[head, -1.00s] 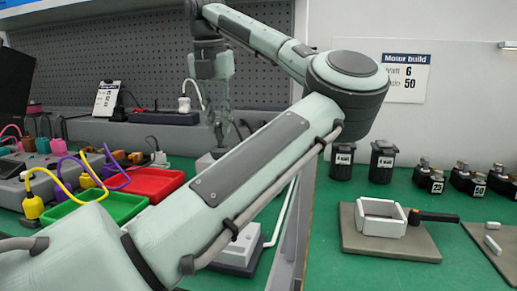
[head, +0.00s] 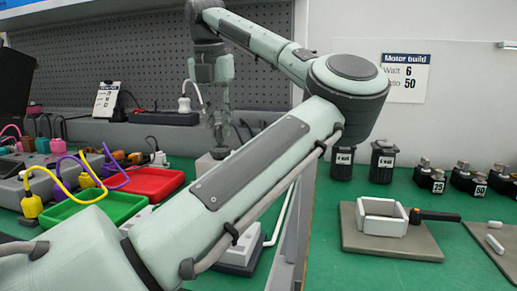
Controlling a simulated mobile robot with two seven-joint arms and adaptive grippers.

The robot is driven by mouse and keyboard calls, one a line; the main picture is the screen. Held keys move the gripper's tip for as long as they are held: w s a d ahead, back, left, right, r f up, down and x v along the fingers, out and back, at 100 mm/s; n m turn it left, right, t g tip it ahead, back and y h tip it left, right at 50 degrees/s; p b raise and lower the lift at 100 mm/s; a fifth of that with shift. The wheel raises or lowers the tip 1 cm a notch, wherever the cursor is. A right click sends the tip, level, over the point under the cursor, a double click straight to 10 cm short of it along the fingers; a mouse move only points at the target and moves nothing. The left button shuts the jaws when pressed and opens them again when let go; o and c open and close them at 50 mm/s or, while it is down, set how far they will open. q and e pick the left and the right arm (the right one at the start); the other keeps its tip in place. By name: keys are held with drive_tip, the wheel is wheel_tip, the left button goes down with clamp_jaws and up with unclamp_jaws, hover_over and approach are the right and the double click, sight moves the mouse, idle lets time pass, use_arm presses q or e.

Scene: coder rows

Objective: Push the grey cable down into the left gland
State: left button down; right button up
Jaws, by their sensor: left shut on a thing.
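My left gripper (head: 220,118) points down in front of the pegboard, at the far side of the green bench. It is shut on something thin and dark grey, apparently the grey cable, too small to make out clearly. Just below the fingers is a light grey box (head: 205,163) with a small dark fitting (head: 220,153) on top, which may be the left gland. I cannot tell whether the cable end is inside it or above it. My own left arm crosses the view and hides much of the bench and of this box's surroundings. My right gripper is not in view.
A red tray (head: 153,183) and a green tray (head: 122,206) lie left of the box, near a yellow plug (head: 31,206) and purple cables. A dark power strip (head: 165,118) stands behind. A white-topped unit (head: 240,252) sits under my arm.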

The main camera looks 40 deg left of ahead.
use_arm(q)
drive_tip(key=shift+f, duration=0.1)
drive_tip(key=c, duration=1.4)
unclamp_jaws()
drive_tip(key=shift+o, duration=0.2)
wheel_tip(320, 180, up, 12)
drive_tip(key=s+d, duration=0.1)
drive_tip(key=s, duration=0.1)
drive_tip(key=shift+s+f, duration=0.1)
